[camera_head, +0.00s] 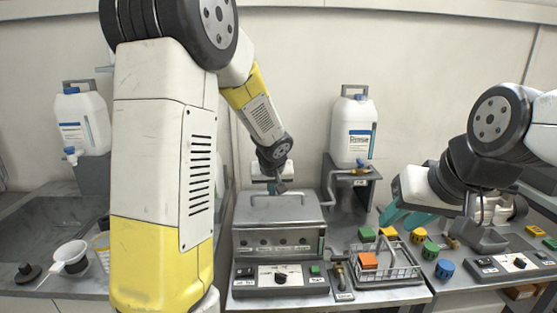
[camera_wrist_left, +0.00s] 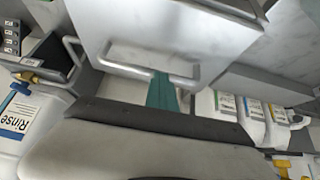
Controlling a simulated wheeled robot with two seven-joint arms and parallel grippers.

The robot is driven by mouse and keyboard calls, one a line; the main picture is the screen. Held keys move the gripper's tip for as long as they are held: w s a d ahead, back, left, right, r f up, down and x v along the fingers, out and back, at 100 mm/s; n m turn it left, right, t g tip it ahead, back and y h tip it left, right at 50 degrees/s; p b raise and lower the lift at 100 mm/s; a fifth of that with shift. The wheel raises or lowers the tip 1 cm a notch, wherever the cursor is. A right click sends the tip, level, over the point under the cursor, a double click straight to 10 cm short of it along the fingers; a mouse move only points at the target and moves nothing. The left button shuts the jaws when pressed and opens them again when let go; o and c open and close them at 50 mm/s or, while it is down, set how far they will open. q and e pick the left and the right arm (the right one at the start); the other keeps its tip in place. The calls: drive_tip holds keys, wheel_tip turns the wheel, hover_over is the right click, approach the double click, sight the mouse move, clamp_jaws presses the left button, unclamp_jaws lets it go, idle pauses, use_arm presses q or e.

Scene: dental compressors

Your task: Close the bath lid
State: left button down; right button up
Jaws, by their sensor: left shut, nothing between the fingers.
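The bath (camera_head: 278,241) is a grey metal box in the middle of the bench. Its lid (camera_head: 252,212) lies flat across the top in the head view, with no clear gap seen along the front. A bar handle stands on the lid. My left gripper (camera_head: 277,187) is at the back edge of the lid, pointing down. In the left wrist view its teal fingers (camera_wrist_left: 162,92) are shut together and empty, close to the bar handle (camera_wrist_left: 125,68); contact is unclear. My right gripper (camera_head: 402,217) is off to the right, its teal fingers apart, above the bench.
A control box (camera_head: 280,279) stands before the bath. A wire basket (camera_head: 400,268) with an orange block is to its right, near green, yellow and blue pieces. A Rinse bottle (camera_head: 353,132) stands on a raised stand behind. A sink (camera_head: 45,210) is at left.

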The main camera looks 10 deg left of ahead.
use_arm(q)
drive_tip(key=shift+s+f+g, duration=0.3)
drive_tip(key=shift+s+f, duration=0.4)
drive_tip(key=shift+f, duration=0.3)
wheel_tip(320, 180, up, 6)
drive_tip(key=w, duration=0.2)
approach(273, 207)
drive_tip(key=s, duration=0.4)
drive_tip(key=s+a+r+m+h, duration=0.1)
drive_tip(key=s+r, duration=0.4)
drive_tip(key=s, duration=0.4)
drive_tip(key=s+a+r+m+h, duration=0.1)
drive_tip(key=s+r, duration=0.4)
drive_tip(key=s, duration=0.5)
drive_tip(key=shift+r+m+h, duration=0.3)
drive_tip(key=shift+m+h, duration=0.2)
drive_tip(key=shift+h, duration=0.2)
drive_tip(key=shift+a, duration=0.15)
